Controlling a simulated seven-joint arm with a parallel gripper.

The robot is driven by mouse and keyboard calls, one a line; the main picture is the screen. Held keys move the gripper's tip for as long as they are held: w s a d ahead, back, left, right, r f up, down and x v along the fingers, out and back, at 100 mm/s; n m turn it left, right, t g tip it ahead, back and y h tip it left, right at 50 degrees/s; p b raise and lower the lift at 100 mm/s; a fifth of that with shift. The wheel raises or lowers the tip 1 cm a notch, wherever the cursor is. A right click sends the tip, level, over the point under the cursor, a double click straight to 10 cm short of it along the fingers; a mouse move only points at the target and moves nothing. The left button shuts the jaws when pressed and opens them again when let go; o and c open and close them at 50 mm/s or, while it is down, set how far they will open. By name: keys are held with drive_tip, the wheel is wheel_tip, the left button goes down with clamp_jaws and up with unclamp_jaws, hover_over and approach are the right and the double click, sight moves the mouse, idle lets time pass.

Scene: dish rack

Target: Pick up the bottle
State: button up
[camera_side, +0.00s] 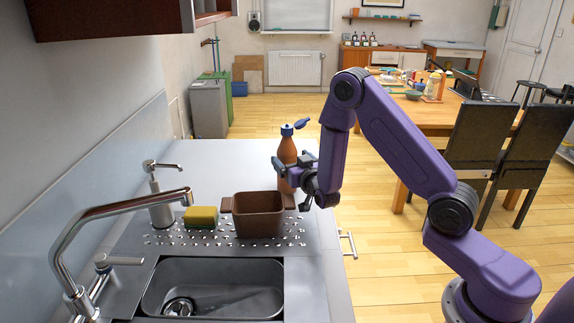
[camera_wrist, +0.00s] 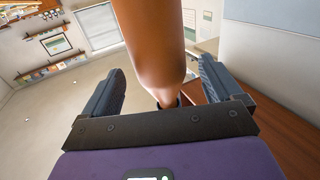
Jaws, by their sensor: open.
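The bottle (camera_side: 288,152) is orange-brown with a blue cap and stands upright on the grey counter near its right edge. My gripper (camera_side: 292,174) is level with the bottle's lower half in the side view, coming from the right. In the wrist view the bottle (camera_wrist: 155,40) fills the space between the two dark fingers of my gripper (camera_wrist: 160,72). The fingers are spread wide, with visible gaps on both sides of the bottle. The bottle's base is partly hidden behind my gripper in the side view.
A brown two-handled pot (camera_side: 258,216) stands just in front of the bottle. A yellow sponge (camera_side: 200,217), a soap dispenser (camera_side: 159,207), a faucet (camera_side: 120,216) and a sink (camera_side: 215,290) lie left and nearer. The counter (camera_side: 215,165) behind and left of the bottle is clear.

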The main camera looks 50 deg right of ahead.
drive_tip(key=shift+f+x, duration=0.15)
drive_tip(key=shift+x, duration=1.15)
drive_tip(key=shift+f+x, duration=0.2)
drive_tip(key=shift+x, duration=1.15)
drive_tip(key=c, duration=0.8)
